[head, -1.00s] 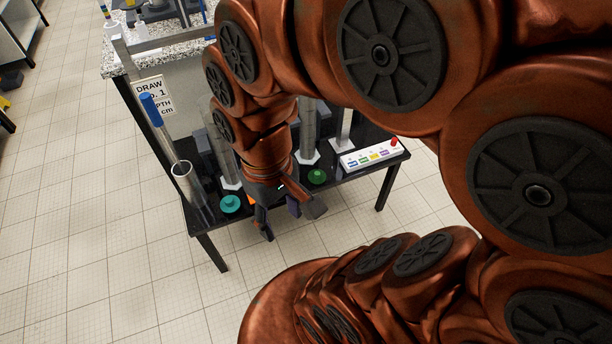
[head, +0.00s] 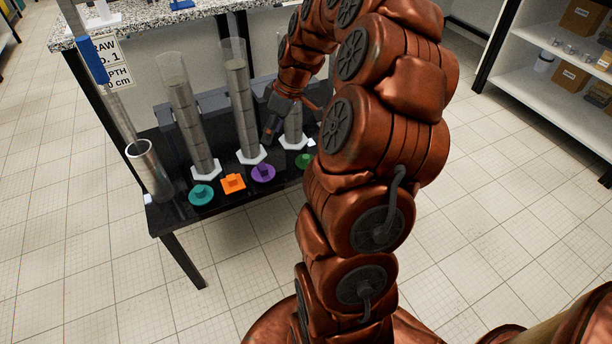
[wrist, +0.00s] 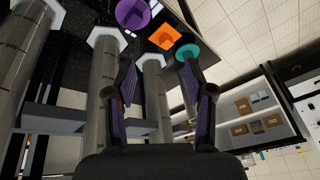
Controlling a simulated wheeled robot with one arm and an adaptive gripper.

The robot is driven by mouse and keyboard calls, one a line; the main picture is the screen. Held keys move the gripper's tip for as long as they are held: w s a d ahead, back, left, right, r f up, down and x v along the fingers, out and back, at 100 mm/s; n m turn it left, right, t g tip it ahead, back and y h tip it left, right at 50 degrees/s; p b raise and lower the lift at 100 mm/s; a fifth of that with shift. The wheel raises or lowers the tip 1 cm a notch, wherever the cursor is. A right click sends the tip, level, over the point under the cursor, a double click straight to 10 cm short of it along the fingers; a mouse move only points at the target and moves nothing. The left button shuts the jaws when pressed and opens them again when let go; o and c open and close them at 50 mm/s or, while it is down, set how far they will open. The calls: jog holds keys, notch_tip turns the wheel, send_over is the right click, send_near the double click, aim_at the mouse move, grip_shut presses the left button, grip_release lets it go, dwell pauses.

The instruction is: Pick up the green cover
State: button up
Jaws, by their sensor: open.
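The green cover (head: 303,160) lies on the black table (head: 225,217) at the right end of a row of covers, partly hidden by my arm in the head view. It does not show in the wrist view. My gripper (head: 271,131) is in the air near the clear tubes, behind and to the left of the green cover in the head view. In the wrist view my gripper (wrist: 160,75) is open, with nothing between its fingers.
Purple (head: 263,173), orange (head: 233,183) and teal (head: 201,194) covers lie left of the green one. Clear tubes (head: 240,105) on white hexagonal bases stand close behind them. A metal cylinder (head: 150,170) stands at the table's left end. Shelves (head: 560,75) are at right.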

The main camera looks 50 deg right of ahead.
jog(key=t+h+b, duration=0.1)
jog(key=b, duration=0.5)
send_near(306, 157)
jog(key=f, duration=0.2)
jog(key=shift+w+b+x, duration=0.15)
jog(key=shift+b+x, duration=0.1)
jog(key=shift+x, duration=1.6)
jog(key=shift+w+b+x, duration=0.15)
jog(key=shift+b+x, duration=0.1)
jog(key=shift+x, duration=1.55)
jog(key=shift+a+r, duration=0.1)
jog(key=shift+r, duration=0.05)
jog(key=c, duration=0.9)
